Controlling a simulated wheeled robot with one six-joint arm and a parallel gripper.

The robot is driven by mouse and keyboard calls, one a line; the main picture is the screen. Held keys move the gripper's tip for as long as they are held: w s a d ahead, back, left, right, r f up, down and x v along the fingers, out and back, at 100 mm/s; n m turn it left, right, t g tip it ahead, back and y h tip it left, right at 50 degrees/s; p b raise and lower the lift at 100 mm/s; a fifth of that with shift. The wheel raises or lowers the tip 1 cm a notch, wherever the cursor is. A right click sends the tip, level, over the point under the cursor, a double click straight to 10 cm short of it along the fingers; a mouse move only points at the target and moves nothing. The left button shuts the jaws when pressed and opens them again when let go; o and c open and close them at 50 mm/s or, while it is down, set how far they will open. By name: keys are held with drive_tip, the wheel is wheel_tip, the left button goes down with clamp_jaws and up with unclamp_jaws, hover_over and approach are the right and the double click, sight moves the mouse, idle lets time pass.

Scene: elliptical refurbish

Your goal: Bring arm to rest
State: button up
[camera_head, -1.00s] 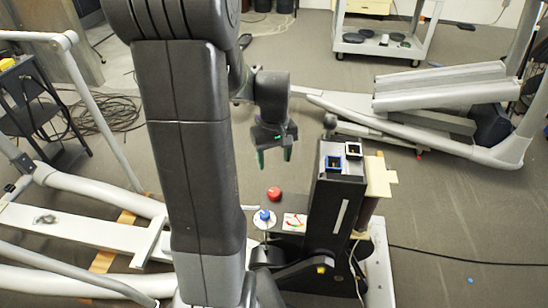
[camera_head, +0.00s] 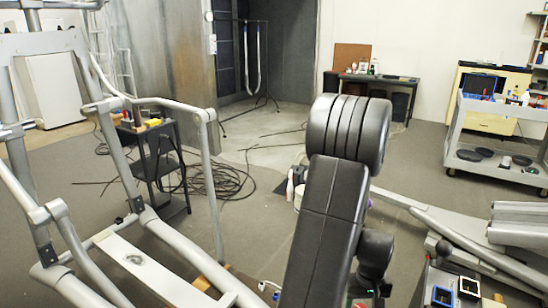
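My arm stands in the lower middle of the head view, with a rounded dark joint on top and a long dark link slanting down to the left. A shorter dark wrist part hangs to the right of that link, close to the bottom edge. My gripper (camera_head: 368,288) is only partly in view below this wrist, and its fingertips are cut off or too unclear to tell whether they are open. I see nothing held in it.
Grey elliptical frames (camera_head: 210,170) stand at the left, with a small black table (camera_head: 165,165) behind. At the lower right are a black machine post (camera_head: 440,285) and more grey rails (camera_head: 440,225). A grey cart (camera_head: 490,135) stands at the right. Cables (camera_head: 215,180) lie on the floor.

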drive_tip(key=shift+f, duration=0.25)
drive_tip(key=shift+r, duration=0.1)
wheel_tip(320, 180, up, 14)
drive_tip(key=p, duration=0.2)
wheel_tip(320, 180, down, 14)
drive_tip(key=shift+f+b, duration=0.15)
drive_tip(key=shift+b, duration=0.9)
drive_tip(key=m+p, duration=0.1)
drive_tip(key=m, duration=0.3)
drive_tip(key=shift+m, duration=0.3)
drive_tip(key=m+p, duration=0.1)
drive_tip(key=m, duration=0.4)
drive_tip(key=m+p, duration=0.1)
drive_tip(key=m, duration=0.4)
drive_tip(key=m+p, duration=0.2)
drive_tip(key=m, duration=0.3)
